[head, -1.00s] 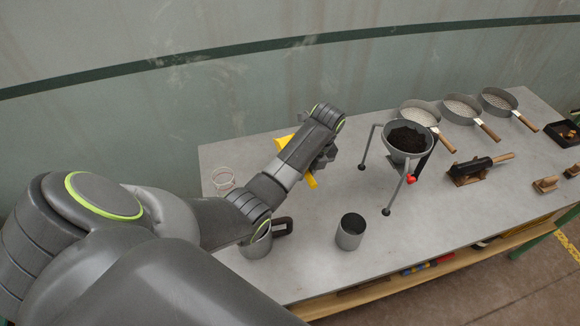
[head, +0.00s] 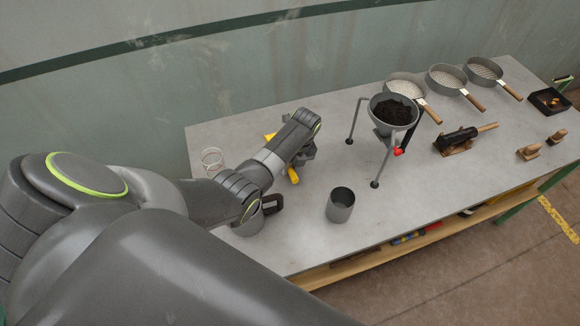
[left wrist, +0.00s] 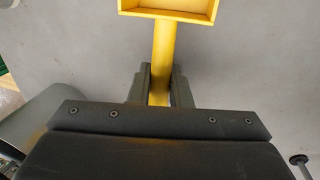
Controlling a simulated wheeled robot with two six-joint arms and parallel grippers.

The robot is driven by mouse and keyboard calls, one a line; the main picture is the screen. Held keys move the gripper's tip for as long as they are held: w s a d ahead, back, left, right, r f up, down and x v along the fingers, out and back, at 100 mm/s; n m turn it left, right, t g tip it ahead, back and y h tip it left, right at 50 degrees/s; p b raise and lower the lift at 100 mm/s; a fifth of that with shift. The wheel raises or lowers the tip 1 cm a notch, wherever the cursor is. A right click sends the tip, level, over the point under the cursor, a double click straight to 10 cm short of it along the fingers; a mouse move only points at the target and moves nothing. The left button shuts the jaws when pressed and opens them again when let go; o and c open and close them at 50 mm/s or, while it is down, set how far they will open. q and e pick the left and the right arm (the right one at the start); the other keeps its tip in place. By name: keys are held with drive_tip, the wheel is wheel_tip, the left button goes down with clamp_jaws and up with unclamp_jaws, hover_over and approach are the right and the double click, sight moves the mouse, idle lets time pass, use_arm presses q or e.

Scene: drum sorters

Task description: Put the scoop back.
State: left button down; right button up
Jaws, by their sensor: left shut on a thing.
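The yellow scoop (left wrist: 163,45) shows in the left wrist view with its square pan at the top edge and its handle running down between my fingers. My left gripper (left wrist: 160,85) is shut on that handle. In the head view the left gripper (head: 303,155) is over the grey table, left of the funnel stand. There the scoop (head: 293,175) shows only as small yellow parts, mostly hidden behind my arm. I cannot tell whether the scoop touches the table. My right gripper is not in view.
A funnel (head: 394,110) of dark grains stands on thin legs right of my gripper. A metal cup (head: 340,205) stands in front. A glass (head: 212,158) and a partly hidden mug (head: 248,225) are at left. Several sieves (head: 446,78) and a cradled black tool (head: 458,138) lie right.

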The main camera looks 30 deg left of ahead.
use_arm(q)
drive_tip(key=shift+f, duration=0.15)
drive_tip(key=c, duration=1.3)
unclamp_jaws()
drive_tip(key=shift+c, duration=0.2)
drive_tip(key=v, duration=1.2)
drive_tip(key=shift+b, duration=0.4)
